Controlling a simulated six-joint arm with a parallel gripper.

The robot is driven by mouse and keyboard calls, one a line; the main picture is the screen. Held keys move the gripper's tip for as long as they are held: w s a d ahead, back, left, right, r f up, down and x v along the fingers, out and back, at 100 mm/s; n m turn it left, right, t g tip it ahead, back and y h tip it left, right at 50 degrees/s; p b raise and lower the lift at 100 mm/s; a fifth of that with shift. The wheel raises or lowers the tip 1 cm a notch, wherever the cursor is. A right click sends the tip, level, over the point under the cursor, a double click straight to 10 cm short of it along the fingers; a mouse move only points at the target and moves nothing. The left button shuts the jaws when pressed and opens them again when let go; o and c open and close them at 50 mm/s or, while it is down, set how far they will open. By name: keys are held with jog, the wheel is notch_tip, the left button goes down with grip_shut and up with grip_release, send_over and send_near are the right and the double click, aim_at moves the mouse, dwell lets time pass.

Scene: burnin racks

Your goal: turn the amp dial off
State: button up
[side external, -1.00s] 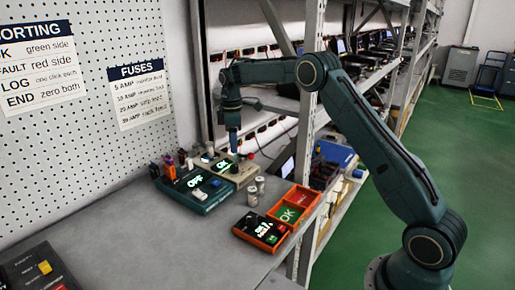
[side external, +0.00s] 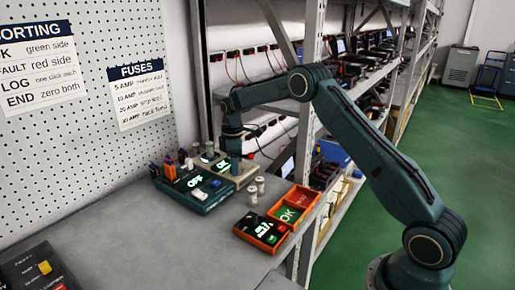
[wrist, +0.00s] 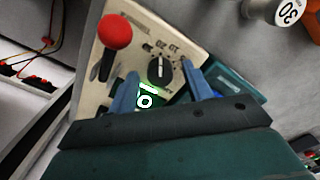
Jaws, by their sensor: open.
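The amp dial (wrist: 160,71) is a round black knob with a pale pointer line, on the face of a beige box (wrist: 143,32). In the wrist view the pointer line points towards the top of the picture, near printed numbers. My gripper (wrist: 160,72) is open, with one blue finger on each side of the dial; whether they touch it I cannot tell. In the side external view my gripper (side external: 236,166) is down at the beige box (side external: 240,178), and the dial is not clear there. A green lit display (wrist: 146,97) is partly hidden between the fingers.
A red-knobbed lever (wrist: 115,31) rises beside the dial. A teal box (side external: 196,195) with a lit display stands next to the beige box. Silver cylinders (side external: 252,195), an orange-edged device (side external: 260,231) and an orange tray (side external: 276,210) are nearby.

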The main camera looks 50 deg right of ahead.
jog(key=c, duration=1)
jog(key=shift+m, duration=0.3)
jog(key=m, duration=0.3)
jog(key=shift+m, duration=0.4)
jog(key=m, duration=0.4)
jog(key=shift+m, duration=0.3)
jog(key=m, duration=0.4)
jog(key=shift+r+m, duration=0.1)
jog(key=shift+m, duration=2.4)
